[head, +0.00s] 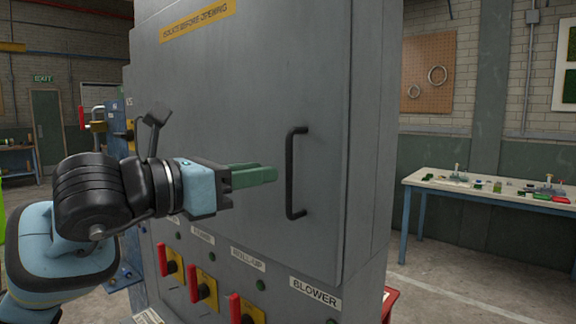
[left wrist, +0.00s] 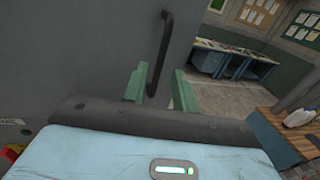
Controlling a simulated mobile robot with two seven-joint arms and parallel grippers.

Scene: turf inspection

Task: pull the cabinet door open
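The grey cabinet door (head: 250,110) appears shut. Its black vertical bar handle (head: 290,172) is near the door's right edge. My left gripper (head: 274,173) comes in from the left, its green fingers pointing at the middle of the handle. In the head view the fingertips end just short of the bar. In the left wrist view the two green fingers (left wrist: 159,72) are apart, with the lower part of the handle (left wrist: 166,45) showing in the gap between them. Nothing is gripped. My right gripper is not in view.
Below the door are red switch levers (head: 235,308) on yellow plates, with labels such as BLOWER (head: 315,294). A white-topped workbench (head: 480,195) with small items stands at the right. The floor (head: 440,275) between it and the cabinet is clear.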

